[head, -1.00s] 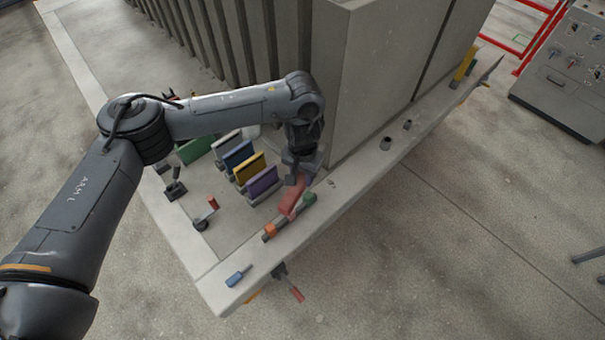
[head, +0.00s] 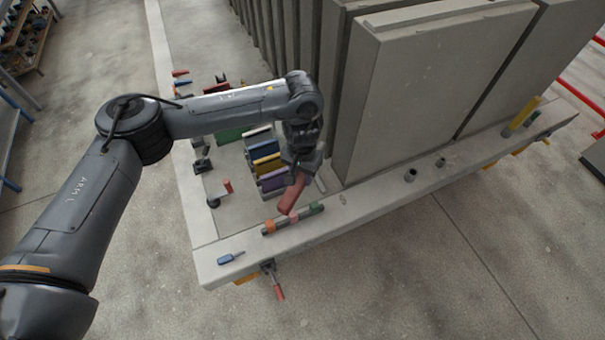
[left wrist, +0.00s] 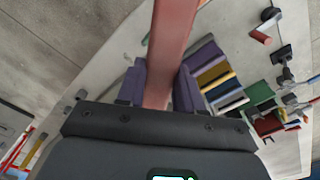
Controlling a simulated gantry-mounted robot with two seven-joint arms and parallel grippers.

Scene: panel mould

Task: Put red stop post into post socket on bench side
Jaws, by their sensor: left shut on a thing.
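My left gripper (head: 298,170) is shut on the red stop post (head: 290,195), which hangs tilted below it over the near strip of the bench. In the left wrist view the post (left wrist: 173,40) runs up out of the picture from between the fingers (left wrist: 160,85). Two short dark hollow sockets, one nearer (head: 410,175) and one farther (head: 440,162), stand upright on the bench side to the right of my gripper; both look empty. A yellow post (head: 522,115) stands tilted farther along the same side. My right gripper is not in view.
Large grey panels (head: 420,90) stand behind the bench strip (head: 380,200). A dark bar with orange and green parts (head: 305,216) lies below the post. Coloured slabs (head: 265,165) stand left of my gripper. A blue tool (head: 230,257) lies at the near corner.

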